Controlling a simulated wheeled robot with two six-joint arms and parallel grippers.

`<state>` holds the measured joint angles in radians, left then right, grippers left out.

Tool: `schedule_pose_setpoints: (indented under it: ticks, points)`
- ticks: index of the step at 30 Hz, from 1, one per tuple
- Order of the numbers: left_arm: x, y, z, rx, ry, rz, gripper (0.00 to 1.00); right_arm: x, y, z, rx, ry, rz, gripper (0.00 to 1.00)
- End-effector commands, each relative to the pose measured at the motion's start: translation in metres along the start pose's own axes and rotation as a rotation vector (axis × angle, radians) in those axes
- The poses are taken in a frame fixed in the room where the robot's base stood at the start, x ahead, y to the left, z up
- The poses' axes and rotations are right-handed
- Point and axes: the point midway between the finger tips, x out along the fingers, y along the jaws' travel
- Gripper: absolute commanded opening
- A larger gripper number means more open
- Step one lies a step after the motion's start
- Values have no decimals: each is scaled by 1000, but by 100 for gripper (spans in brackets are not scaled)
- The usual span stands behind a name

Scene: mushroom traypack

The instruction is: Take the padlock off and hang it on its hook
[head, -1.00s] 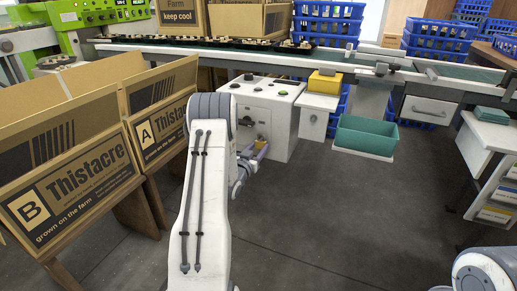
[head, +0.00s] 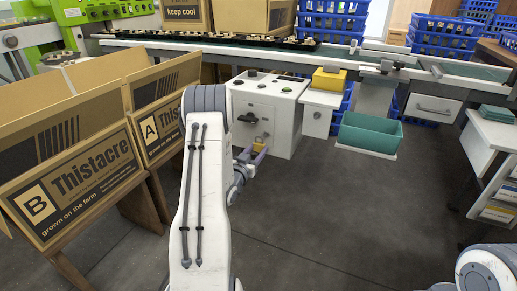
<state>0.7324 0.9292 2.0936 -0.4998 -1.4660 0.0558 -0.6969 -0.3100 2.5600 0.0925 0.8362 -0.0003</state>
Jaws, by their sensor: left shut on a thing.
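The white control box (head: 264,115) stands under the conveyor, with a black handle (head: 247,118) on its front. My left gripper (head: 258,152) is low in front of the box, below the handle. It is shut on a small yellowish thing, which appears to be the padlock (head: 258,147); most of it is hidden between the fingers. I cannot tell whether it is apart from the box. A white panel beside the box has a small dark spot (head: 317,115), too small to identify as the hook. My right gripper is out of the picture.
A teal bin (head: 370,134) sits on a low shelf right of the box. A yellow block (head: 328,78) lies on the ledge above the panel. Cardboard cartons (head: 75,185) stand at left. The floor (head: 350,220) in the middle is clear.

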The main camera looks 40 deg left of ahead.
Motion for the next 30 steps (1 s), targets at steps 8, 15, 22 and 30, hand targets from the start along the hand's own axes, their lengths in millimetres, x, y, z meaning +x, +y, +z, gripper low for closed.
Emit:
schedule_pose_setpoints:
  ticks: [8, 15, 22, 30]
  points:
    - [-14, 0, 0, -1, 0, -1, 14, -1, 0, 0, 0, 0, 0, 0]
    - [-26, 0, 0, 0, 0, -1, 14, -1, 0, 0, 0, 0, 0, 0]
    - [-32, 0, 0, -1, 1, -1, 14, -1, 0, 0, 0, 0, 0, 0]
    - [-32, 0, 0, -1, 1, 0, 14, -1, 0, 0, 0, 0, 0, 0]
